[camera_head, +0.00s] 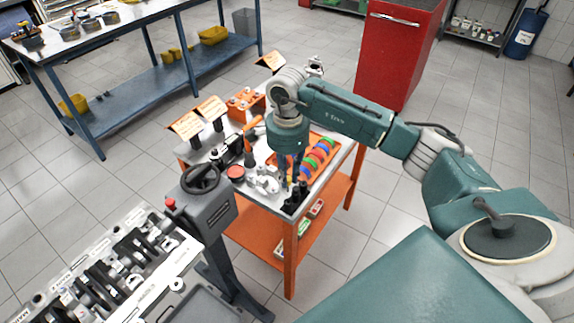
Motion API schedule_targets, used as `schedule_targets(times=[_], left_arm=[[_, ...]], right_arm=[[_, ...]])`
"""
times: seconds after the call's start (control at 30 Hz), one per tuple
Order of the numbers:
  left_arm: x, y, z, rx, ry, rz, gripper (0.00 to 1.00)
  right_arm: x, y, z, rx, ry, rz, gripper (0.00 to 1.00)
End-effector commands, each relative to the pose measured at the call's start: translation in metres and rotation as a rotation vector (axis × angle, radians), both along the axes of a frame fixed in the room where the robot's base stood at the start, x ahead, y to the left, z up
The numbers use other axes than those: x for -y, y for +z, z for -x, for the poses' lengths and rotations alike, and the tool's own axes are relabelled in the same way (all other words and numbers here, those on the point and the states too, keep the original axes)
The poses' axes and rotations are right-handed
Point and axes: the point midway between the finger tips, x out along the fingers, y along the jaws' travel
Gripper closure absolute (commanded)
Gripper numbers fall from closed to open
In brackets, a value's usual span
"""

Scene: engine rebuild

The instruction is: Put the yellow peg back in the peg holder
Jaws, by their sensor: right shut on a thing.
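My right gripper (291,172) reaches down over the front right corner of the orange workbench cart (289,232). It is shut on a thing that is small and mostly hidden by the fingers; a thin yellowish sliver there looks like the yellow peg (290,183). A small black block, which looks like the peg holder (295,202), stands right under the fingertips at the cart top's corner. I cannot tell whether the peg touches it. My left gripper is out of view.
An orange tray with colored rings (318,158) lies just right of the gripper. Metal parts (264,181) and a red round piece (235,172) lie to its left. A handwheel stand (204,200) and an engine block (115,262) are at the front left. A red cabinet (395,55) stands behind.

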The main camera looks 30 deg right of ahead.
Motion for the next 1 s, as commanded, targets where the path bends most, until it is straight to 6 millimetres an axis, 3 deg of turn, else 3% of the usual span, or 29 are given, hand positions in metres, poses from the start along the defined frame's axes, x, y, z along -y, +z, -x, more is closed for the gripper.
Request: schedule_targets(times=[0.1,0.23,0.37,0.63,1.0], left_arm=[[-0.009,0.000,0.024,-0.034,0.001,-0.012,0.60],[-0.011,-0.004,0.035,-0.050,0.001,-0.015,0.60],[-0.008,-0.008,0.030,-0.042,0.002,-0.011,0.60],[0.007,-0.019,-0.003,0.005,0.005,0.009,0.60],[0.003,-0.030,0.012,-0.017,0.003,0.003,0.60]], right_arm=[[0.005,0.003,-0.005,0.000,-0.066,0.000,1.00],[0.005,-0.002,-0.005,0.000,-0.072,0.001,1.00],[0.005,-0.010,-0.005,-0.001,-0.070,0.001,1.00],[0.005,-0.036,-0.005,0.000,-0.069,0.001,1.00],[0.005,-0.057,-0.005,0.000,-0.067,0.002,1.00]])
